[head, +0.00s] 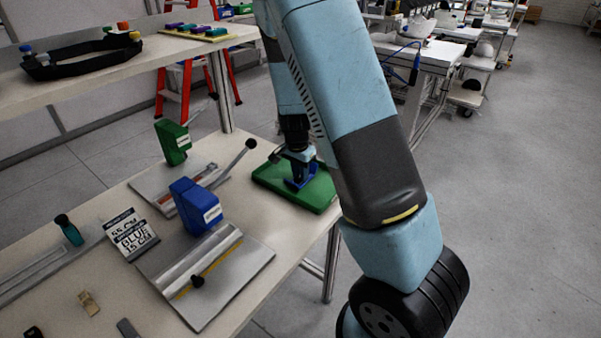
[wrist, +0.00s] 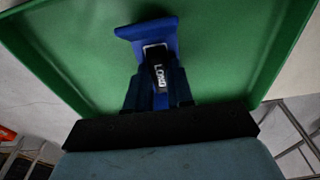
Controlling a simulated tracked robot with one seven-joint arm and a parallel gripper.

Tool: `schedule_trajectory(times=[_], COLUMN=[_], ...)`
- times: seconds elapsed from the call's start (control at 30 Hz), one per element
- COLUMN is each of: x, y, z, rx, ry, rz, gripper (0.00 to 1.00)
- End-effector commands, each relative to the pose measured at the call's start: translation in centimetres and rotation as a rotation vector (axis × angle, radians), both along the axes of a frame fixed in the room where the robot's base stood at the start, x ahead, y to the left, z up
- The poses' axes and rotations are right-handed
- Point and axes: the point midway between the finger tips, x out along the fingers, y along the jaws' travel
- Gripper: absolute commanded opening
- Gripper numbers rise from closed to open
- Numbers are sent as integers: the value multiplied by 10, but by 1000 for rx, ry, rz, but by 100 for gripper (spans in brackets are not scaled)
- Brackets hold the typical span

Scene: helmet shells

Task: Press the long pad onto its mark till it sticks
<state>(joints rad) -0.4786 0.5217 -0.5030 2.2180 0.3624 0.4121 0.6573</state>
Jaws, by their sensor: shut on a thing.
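My gripper (head: 299,172) reaches down over the green tray (head: 268,179) at the table's right end. It is shut on a blue piece (head: 299,184) that bears a small dark label with white letters, perhaps "LONG". In the wrist view, the blue piece (wrist: 152,32) sticks out beyond the fingers of my gripper (wrist: 157,85), above the floor of the green tray (wrist: 230,45). I cannot tell whether it touches the tray. No mark for a pad can be made out in either view.
A blue block (head: 194,206) and a green block (head: 172,143) stand on the table left of the tray, among grey fixtures (head: 215,275). A lever with a black knob (head: 250,144) rises near the tray. A black band (head: 80,60) lies on the shelf.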

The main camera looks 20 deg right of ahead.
Motion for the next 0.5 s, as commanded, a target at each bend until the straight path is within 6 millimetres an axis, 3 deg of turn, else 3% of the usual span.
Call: schedule_trajectory(times=[0.1, 0.13, 0.43, 0.5], x=[-1, -1, -1, -1], y=[0, 0, 0, 0], z=[-1, -1, -1, -1], rx=[0, 0, 0, 0], ry=[2, 2, 2, 2], rz=[0, 0, 0, 0], gripper=[0, 23, 51, 51])
